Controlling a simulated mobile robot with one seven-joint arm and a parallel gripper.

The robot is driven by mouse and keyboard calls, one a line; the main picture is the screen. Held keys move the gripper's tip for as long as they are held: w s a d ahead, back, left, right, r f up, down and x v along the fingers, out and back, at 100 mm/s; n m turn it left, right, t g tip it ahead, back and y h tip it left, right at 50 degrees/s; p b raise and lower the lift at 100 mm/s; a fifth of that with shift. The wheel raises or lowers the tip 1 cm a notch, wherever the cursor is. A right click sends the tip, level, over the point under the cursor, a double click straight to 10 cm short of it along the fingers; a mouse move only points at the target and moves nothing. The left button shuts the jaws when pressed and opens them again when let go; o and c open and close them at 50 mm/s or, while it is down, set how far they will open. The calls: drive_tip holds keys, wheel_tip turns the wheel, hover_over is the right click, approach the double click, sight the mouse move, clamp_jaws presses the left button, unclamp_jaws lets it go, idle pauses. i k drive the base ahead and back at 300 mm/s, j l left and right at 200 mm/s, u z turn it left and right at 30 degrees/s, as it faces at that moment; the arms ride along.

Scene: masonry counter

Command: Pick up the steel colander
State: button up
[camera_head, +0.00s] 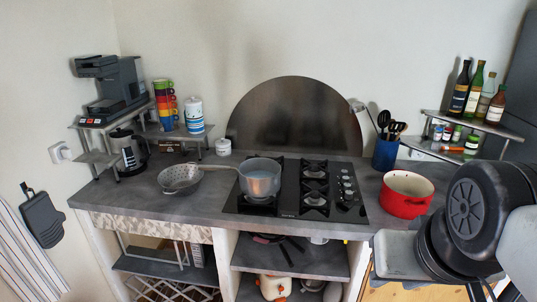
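The steel colander (181,179) is a grey round bowl with small holes. It sits on the left part of the grey counter (135,197), near the front edge. A long handle runs between it and the grey saucepan (260,182) to its right; I cannot tell for sure which of the two it belongs to. My gripper is not in view, so its place relative to the colander and its state do not show.
The saucepan stands on the black gas hob (290,197). A red pot (406,194) and a blue utensil holder (385,153) stand to the right. A coffee machine (112,87) is on a shelf at back left.

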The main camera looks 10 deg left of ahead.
sight(182, 180)
drive_tip(key=i+j, duration=0.2)
drive_tip(key=j, duration=0.2)
drive_tip(key=i+j, duration=0.2)
drive_tip(key=j, duration=0.2)
drive_tip(key=i+j, duration=0.2)
drive_tip(key=j, duration=0.2)
drive_tip(key=i+j, duration=0.2)
drive_tip(key=j, duration=0.15)
drive_tip(key=i+j, duration=0.2)
drive_tip(key=j, duration=0.2)
drive_tip(key=i+j, duration=0.2)
drive_tip(key=j, duration=0.2)
drive_tip(key=i+j, duration=0.2)
drive_tip(key=j, duration=0.2)
